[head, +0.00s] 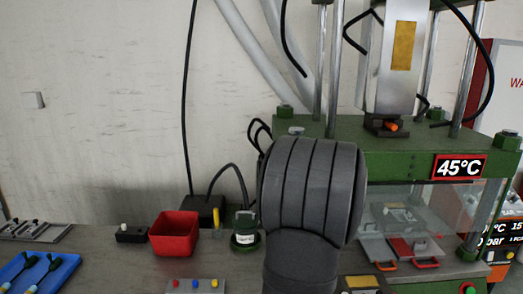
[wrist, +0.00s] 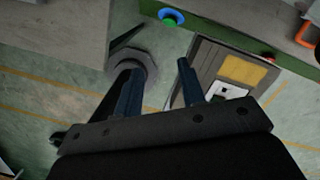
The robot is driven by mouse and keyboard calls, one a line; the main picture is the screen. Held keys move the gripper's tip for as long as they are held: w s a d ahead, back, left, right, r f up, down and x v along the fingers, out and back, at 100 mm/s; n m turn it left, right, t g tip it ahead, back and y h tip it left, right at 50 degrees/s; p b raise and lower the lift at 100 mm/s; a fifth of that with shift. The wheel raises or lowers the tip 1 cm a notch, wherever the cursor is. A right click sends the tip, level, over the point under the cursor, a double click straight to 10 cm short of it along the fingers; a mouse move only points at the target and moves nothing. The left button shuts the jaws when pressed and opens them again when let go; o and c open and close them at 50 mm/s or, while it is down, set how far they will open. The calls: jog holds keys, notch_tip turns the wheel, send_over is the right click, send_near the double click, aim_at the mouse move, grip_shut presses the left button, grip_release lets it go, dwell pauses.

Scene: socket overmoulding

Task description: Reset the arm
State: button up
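My gripper (wrist: 159,72) shows in the wrist view, with its two dark fingers apart and nothing between them. It hangs over the green floor with yellow lines, beside a grey box with a yellow panel (wrist: 237,70). In the head view a thick grey ribbed link of my arm stands upright in the middle, in front of the green press (head: 400,160). My gripper itself is not visible in the head view.
A red bin (head: 174,234), a green-black pot (head: 245,232) and a button box (head: 195,286) stand on the bench left of my arm. A blue tray (head: 62,272) and grey fixture (head: 58,232) lie far left. A clear guard (head: 400,215) fronts the press.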

jog(key=s+d+m, duration=0.2)
jog(key=s+d, duration=0.3)
jog(key=d, duration=0.3)
jog(key=s+d+r+m, duration=0.1)
jog(key=s+d+m, duration=0.1)
jog(key=s+d, duration=0.3)
jog(key=d, duration=0.3)
jog(key=shift+s+d+r+m+h, duration=0.15)
jog(key=shift+s+d+m+h, duration=0.15)
jog(key=shift+s+d+h, duration=0.1)
